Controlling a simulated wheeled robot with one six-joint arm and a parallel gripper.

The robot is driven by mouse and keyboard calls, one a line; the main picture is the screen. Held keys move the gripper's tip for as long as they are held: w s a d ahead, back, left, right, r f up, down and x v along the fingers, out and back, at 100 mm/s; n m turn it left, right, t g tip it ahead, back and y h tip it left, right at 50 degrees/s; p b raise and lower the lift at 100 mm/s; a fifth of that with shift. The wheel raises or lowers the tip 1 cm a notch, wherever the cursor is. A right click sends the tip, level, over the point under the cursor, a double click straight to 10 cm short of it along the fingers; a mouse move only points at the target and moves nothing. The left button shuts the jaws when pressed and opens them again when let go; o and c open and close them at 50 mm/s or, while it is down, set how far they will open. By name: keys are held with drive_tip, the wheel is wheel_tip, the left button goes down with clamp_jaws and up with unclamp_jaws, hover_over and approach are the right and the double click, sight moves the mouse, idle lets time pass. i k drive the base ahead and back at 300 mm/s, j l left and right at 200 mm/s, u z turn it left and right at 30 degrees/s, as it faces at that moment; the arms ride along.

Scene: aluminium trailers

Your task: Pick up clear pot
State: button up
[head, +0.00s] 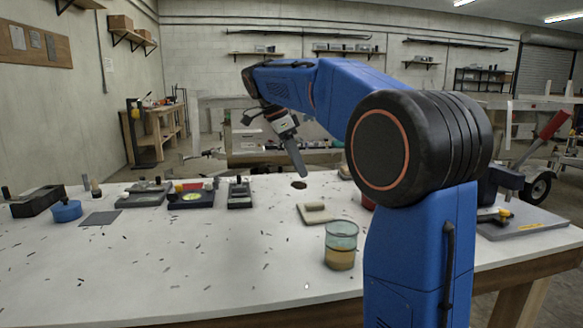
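The clear pot (341,240) stands upright on the white table, just left of my arm's blue column. It looks like a see-through greenish beaker with brown contents in its lower part. My gripper (299,170) hangs in the air above the table, up and to the left of the pot and apart from it. It is seen from the side, so I cannot tell whether its fingers are open or shut. No object shows in it.
A beige block (314,213) lies behind the pot. Small dark bits are scattered over the otherwise clear white table (190,270).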

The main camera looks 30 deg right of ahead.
sight(341, 236)
drive_tip(key=k, duration=1)
